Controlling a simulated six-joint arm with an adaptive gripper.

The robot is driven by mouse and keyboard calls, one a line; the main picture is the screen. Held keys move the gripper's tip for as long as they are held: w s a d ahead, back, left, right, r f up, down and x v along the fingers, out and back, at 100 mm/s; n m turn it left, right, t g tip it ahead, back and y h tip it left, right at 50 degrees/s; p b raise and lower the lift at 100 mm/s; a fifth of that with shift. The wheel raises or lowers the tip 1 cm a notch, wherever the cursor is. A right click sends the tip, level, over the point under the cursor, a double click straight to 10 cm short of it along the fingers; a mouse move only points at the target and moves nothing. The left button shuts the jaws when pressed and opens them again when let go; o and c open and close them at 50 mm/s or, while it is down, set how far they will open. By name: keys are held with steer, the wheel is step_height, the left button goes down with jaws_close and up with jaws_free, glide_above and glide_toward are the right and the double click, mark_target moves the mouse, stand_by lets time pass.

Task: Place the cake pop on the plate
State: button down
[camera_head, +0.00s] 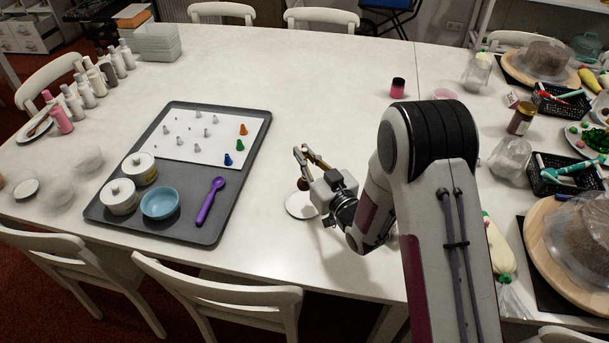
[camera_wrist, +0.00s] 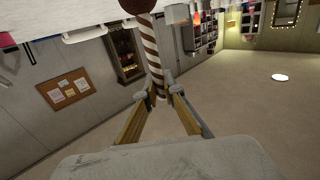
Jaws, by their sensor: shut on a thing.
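My gripper (camera_head: 301,151) is shut on the cake pop's stick, with its fingers on either side of it. The cake pop has a brown ball (camera_head: 303,184) and a brown-and-white striped stick (camera_wrist: 152,55). In the head view the ball is at the lower end, over the round white plate (camera_head: 299,208). I cannot tell whether the ball touches the plate. My gripper hides part of the plate's right side. In the wrist view the gripper (camera_wrist: 160,95) pinches the stick, and the ball (camera_wrist: 138,5) is cut off by the top edge.
A dark grey tray (camera_head: 98,211) to the left holds a blue bowl (camera_head: 160,204), lidded pots, a purple spoon (camera_head: 209,201) and a white sheet with piping tips. A pink-and-black jar (camera_head: 397,88) stands farther back. The white table (camera_head: 320,95) is clear behind the plate.

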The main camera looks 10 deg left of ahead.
mark_target(304, 179)
steer(key=shift+f, duration=1.35)
steer(key=shift+f, duration=2.1)
steer(key=c, duration=2.2)
jaws_free()
steer(key=shift+o, duration=0.2)
steer(key=v, duration=1.2)
